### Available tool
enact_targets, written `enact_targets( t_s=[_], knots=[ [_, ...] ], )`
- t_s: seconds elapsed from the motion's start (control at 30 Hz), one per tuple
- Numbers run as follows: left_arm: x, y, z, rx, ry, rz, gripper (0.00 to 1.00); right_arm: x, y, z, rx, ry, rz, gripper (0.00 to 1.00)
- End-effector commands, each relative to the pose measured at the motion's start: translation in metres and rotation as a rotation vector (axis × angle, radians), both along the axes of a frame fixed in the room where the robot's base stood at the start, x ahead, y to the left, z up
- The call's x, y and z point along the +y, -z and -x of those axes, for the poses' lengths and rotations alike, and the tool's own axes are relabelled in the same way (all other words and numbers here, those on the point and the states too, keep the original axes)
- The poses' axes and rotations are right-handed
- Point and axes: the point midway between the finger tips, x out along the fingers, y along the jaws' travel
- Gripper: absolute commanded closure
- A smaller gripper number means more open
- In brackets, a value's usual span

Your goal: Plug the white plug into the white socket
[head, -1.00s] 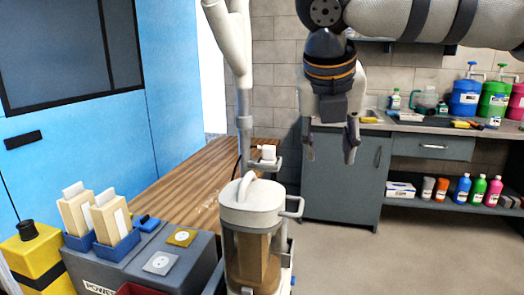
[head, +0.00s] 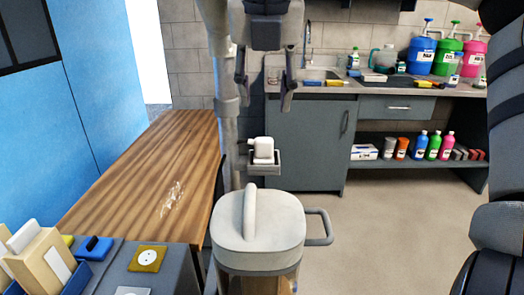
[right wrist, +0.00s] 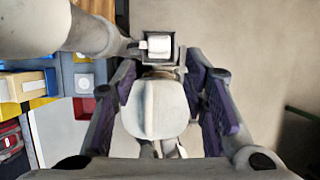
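The white plug (head: 263,148) sits in a small grey holder (head: 264,165) above and behind the white-lidded canister. It also shows in the right wrist view (right wrist: 159,46). My right gripper (head: 265,88) is open and empty, with its fingers pointing down and the plug below them in the head view. In the right wrist view its fingers (right wrist: 160,95) are spread wide, with the plug beyond. A pale socket plate (head: 132,291) lies on the grey box at the bottom left, mostly cut off by the frame edge. A gold-plated socket (head: 147,258) lies behind it. My left gripper is not in view.
The canister (head: 258,225) with its handle stands in front of the plug holder. A pale vertical pole (head: 228,110) rises beside the holder. A wooden table (head: 150,180) is at left. A counter with bottles (head: 420,90) stands at the back right; the floor before it is clear.

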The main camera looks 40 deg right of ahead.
Motion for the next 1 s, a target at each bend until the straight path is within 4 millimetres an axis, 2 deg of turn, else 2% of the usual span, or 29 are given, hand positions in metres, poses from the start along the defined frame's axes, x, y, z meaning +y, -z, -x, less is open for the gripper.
enact_targets(
  t_s=[0.2,0.3,0.7,1.0],
  knots=[
    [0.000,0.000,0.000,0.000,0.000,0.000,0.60,-0.011,0.041,-0.012,0.007,0.001,-0.001,0.60],
    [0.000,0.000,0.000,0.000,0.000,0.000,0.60,-0.014,0.053,-0.016,0.006,0.000,-0.001,0.60],
    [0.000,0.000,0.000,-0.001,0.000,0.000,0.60,-0.016,0.061,-0.019,0.002,0.000,-0.001,0.60],
    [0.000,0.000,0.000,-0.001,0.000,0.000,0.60,-0.027,0.102,-0.033,0.004,0.001,-0.001,0.60]
  ],
)
